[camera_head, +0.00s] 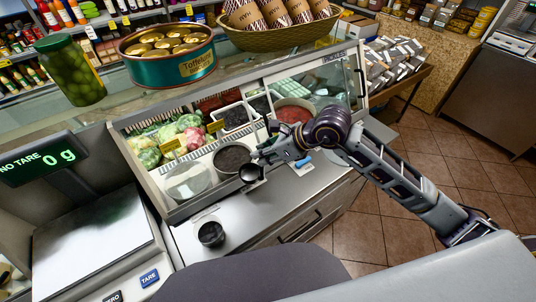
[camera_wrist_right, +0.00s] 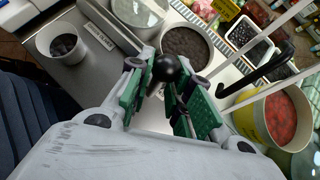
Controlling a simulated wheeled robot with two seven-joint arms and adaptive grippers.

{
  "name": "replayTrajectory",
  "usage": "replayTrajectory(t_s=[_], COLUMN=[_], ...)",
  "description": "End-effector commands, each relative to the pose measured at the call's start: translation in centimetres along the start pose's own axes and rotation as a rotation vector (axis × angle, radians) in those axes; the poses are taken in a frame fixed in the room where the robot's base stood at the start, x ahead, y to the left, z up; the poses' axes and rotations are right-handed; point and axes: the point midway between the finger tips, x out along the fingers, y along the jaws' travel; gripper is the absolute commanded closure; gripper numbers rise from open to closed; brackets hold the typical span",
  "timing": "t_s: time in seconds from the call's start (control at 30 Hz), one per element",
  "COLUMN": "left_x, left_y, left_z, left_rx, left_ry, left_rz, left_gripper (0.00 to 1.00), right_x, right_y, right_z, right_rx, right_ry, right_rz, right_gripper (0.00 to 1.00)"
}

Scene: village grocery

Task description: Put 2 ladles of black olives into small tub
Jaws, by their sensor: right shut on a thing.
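My right gripper (camera_head: 268,155) is shut on a black ladle. The ladle's bowl (camera_head: 252,173) hangs at the front rim of the round container of black olives (camera_head: 232,158). In the right wrist view the ladle bowl (camera_wrist_right: 167,68) shows as a dark ball between the green fingers (camera_wrist_right: 160,95), and its inside is hidden. The olive container (camera_wrist_right: 187,42) lies just beyond it. The small tub (camera_head: 211,234) stands on the steel counter in front of the display. In the wrist view this tub (camera_wrist_right: 62,45) holds some dark olives. My left gripper is not in view.
A clear-lidded tub (camera_head: 188,182) stands left of the olives, and a red-filled tub (camera_head: 293,113) to the right. The glass display case (camera_head: 310,85) rises behind. A scale (camera_head: 95,240) stands at left. The steel counter (camera_head: 262,205) right of the small tub is clear.

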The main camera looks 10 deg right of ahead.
Motion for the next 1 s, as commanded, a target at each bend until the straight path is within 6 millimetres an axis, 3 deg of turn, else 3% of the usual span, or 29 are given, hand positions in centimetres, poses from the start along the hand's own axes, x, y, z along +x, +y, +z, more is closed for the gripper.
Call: replayTrajectory(t_s=[0.37,1.0], left_x=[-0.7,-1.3], left_y=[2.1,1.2], left_z=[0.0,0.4], left_rx=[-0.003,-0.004], left_ry=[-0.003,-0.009], left_rz=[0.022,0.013], left_gripper=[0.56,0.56], right_x=[1.6,4.5], right_y=[-1.3,-3.4], right_z=[1.5,3.7], right_rx=[0.001,0.0], right_ry=[-0.002,-0.002], right_rz=[0.0,0.0], right_gripper=[1.0,1.0])
